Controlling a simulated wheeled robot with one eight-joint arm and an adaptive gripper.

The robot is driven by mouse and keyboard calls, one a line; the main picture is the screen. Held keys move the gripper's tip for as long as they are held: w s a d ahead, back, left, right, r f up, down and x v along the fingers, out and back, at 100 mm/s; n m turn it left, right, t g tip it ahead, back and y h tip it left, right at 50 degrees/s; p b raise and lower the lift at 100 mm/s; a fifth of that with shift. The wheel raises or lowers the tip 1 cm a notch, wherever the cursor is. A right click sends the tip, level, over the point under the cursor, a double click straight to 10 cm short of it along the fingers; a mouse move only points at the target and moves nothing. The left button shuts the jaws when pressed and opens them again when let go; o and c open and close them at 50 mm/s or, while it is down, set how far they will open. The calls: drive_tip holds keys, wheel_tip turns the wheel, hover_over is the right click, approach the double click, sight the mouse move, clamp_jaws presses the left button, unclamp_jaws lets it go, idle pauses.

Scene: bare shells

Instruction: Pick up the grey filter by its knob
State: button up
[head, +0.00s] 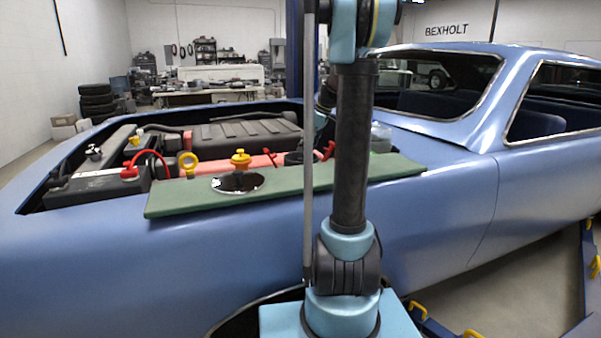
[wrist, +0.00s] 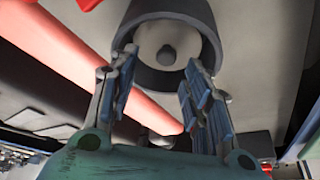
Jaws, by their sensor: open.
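The grey filter (wrist: 188,48) shows in the wrist view as a pale grey round face inside a dark grey cylindrical wall (wrist: 148,78). A darker round knob (wrist: 167,55) stands at the middle of its face. My gripper (wrist: 160,62) is open and empty, with one finger on each side of the knob in the picture. I cannot tell how far the fingertips are from the knob. In the head view a dark cylinder (head: 298,158) beside my arm may be the same part. My gripper is not clearly seen there.
A green mat (head: 330,183) lies along the car's blue fender with a shiny round dish (head: 237,183) on it. A red bar (wrist: 85,55) runs beside the filter.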

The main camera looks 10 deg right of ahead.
sight(301, 159)
drive_tip(key=shift+s+x, duration=0.15)
drive_tip(key=shift+x, duration=1.15)
drive_tip(key=shift+s+x, duration=0.2)
drive_tip(key=shift+x, duration=1.15)
drive_tip(key=shift+a, duration=0.2)
drive_tip(key=shift+c, duration=0.4)
clamp_jaws()
